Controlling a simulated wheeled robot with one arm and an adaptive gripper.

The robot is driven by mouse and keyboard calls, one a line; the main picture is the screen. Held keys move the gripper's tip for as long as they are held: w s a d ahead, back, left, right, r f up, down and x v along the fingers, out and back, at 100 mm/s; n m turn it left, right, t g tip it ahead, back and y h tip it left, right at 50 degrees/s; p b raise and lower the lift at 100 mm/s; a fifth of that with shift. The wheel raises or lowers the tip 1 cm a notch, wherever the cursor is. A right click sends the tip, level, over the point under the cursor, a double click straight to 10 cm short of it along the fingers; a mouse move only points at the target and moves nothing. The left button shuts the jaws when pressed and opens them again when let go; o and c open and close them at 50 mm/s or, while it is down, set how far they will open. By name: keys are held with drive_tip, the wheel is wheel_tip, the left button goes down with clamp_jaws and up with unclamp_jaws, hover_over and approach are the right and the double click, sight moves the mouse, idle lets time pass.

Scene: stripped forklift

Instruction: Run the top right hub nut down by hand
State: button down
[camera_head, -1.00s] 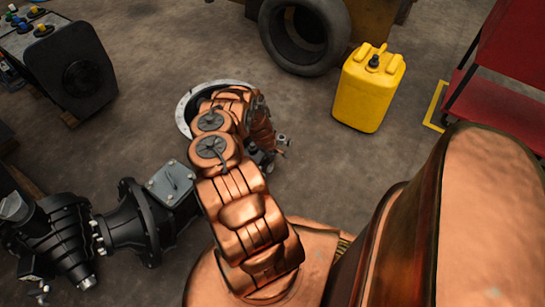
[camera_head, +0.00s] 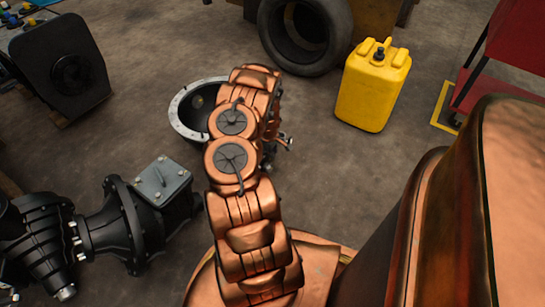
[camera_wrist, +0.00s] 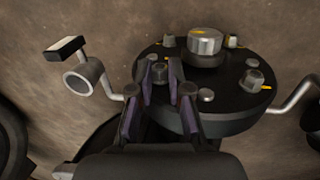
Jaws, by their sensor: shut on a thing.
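In the wrist view, the round dark hub (camera_wrist: 215,118) shows with a silver cap (camera_wrist: 205,42) at its middle and several nuts around it. My gripper (camera_wrist: 162,64) reaches in over the hub's left side, and its two fingers are closed on one hub nut (camera_wrist: 160,70). Another nut (camera_wrist: 253,77) sits at the right of the face with a yellow mark beside it. A further nut (camera_wrist: 206,96) lies just right of my fingers. Which nut counts as the top right one cannot be told from this angle. In the head view, my arm hides the gripper and hub.
Bent metal rods stand out at both sides of the hub, the left one ending in a ring (camera_wrist: 82,77). In the head view are a yellow canister (camera_head: 373,88), a tyre (camera_head: 305,35), a black geared unit (camera_head: 125,225) and a round metal housing (camera_head: 178,118) on the floor.

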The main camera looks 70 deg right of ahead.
drive_tip(key=b, duration=0.3)
drive_tip(key=shift+d, duration=0.3)
drive_tip(key=y+b, duration=0.1)
drive_tip(key=b, duration=0.5)
drive_tip(key=shift+a+f, duration=0.2)
drive_tip(key=shift+y+b, duration=0.3)
drive_tip(key=shift+b, duration=0.15)
drive_tip(key=shift+s+r, duration=0.1)
drive_tip(key=shift+a+r+t+y+b, duration=0.1)
drive_tip(key=shift+a+t+y+b, duration=0.15)
drive_tip(key=shift+y+b, duration=0.25)
drive_tip(key=shift+a, duration=0.1)
drive_tip(key=c, duration=1)
unclamp_jaws()
drive_tip(key=shift+o, duration=0.2)
drive_tip(key=shift+d+r, duration=0.1)
drive_tip(key=shift+d, duration=0.1)
